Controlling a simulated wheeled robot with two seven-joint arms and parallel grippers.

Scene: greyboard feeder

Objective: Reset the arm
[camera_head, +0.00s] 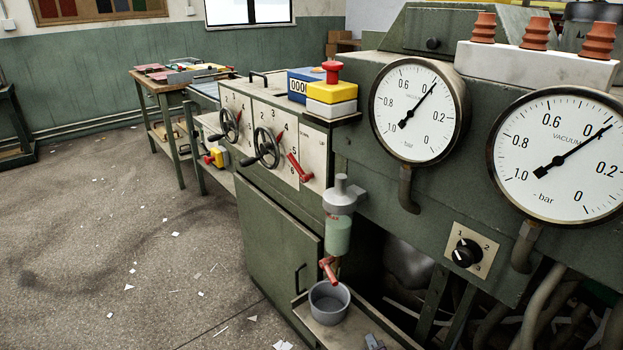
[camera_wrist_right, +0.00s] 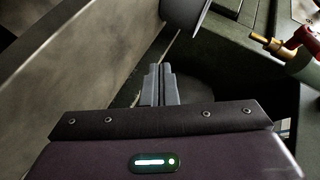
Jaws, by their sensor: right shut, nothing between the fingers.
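The fingertips of my right gripper (camera_head: 374,342) show at the bottom edge of the head view, just right of and below the grey cup (camera_head: 329,301). In the right wrist view the two grey fingers of the right gripper (camera_wrist_right: 159,70) lie together, shut and empty. The underside of the grey cup (camera_wrist_right: 186,12) shows beyond them at the top of that view, apart from the fingers. Most of the right arm is out of the head view. My left gripper is in neither view.
A drain bowl (camera_head: 339,235) with a red-handled valve (camera_head: 328,270) hangs above the cup. The green machine carries two large gauges (camera_head: 417,108), a selector knob (camera_head: 467,253), handwheels (camera_head: 267,147) and a red stop button (camera_head: 332,70). Open floor with paper scraps lies left.

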